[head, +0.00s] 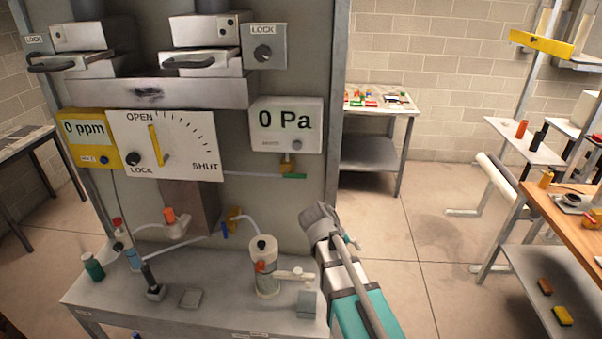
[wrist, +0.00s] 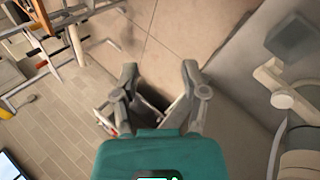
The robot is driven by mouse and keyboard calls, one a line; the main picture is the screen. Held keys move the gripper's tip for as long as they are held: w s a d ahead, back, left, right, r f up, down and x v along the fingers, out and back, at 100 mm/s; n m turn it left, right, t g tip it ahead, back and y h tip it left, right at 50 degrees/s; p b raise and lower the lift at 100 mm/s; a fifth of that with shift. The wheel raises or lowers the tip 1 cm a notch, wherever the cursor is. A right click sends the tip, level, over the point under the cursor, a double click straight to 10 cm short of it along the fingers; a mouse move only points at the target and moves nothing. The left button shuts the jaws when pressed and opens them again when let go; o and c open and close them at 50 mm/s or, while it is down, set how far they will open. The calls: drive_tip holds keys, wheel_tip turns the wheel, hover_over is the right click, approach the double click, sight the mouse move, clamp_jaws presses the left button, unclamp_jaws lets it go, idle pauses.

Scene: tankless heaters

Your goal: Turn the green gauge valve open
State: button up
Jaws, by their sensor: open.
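The green gauge valve has a small green lever handle (head: 294,176) on a brass body (head: 287,163). It sits just below the white gauge (head: 287,125) reading 0 Pa, at the end of a thin horizontal pipe. The handle lies sideways, roughly in line with that pipe. My gripper (wrist: 160,72) is open and empty in the wrist view, with floor and bench beyond its fingers. In the head view my arm reaches up from the bottom, its end below and right of the valve and apart from it; the fingers cannot be made out there. The green handle cannot be made out in the wrist view.
A white cylindrical vessel (head: 264,268) with an orange part stands on the panel's bench (head: 220,300), near my arm. An OPEN/SHUT dial plate (head: 190,135) with a yellow pointer is left of the gauge.

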drive_tip(key=w+a+r+n+t+h+p, duration=0.2)
drive_tip(key=w+a+r+n+t+h, duration=0.3)
drive_tip(key=a+r, duration=0.55)
drive_tip(key=t+p, duration=0.2)
drive_tip(key=t, duration=0.2)
approach(297, 177)
drive_tip(key=v, duration=0.2)
drive_tip(key=shift+s+a+f+n, duration=0.15)
drive_tip(key=shift+a+n, duration=0.1)
drive_tip(key=shift+n, duration=0.15)
drive_tip(key=shift+d, duration=0.15)
drive_tip(key=b+x, duration=0.1)
drive_tip(key=x, duration=0.5)
drive_tip(key=b+x, duration=0.1)
drive_tip(key=x, duration=0.6)
drive_tip(key=shift+w+d, duration=0.2)
drive_tip(key=shift+d, duration=0.1)
drive_tip(key=shift+c, duration=0.2)
clamp_jaws()
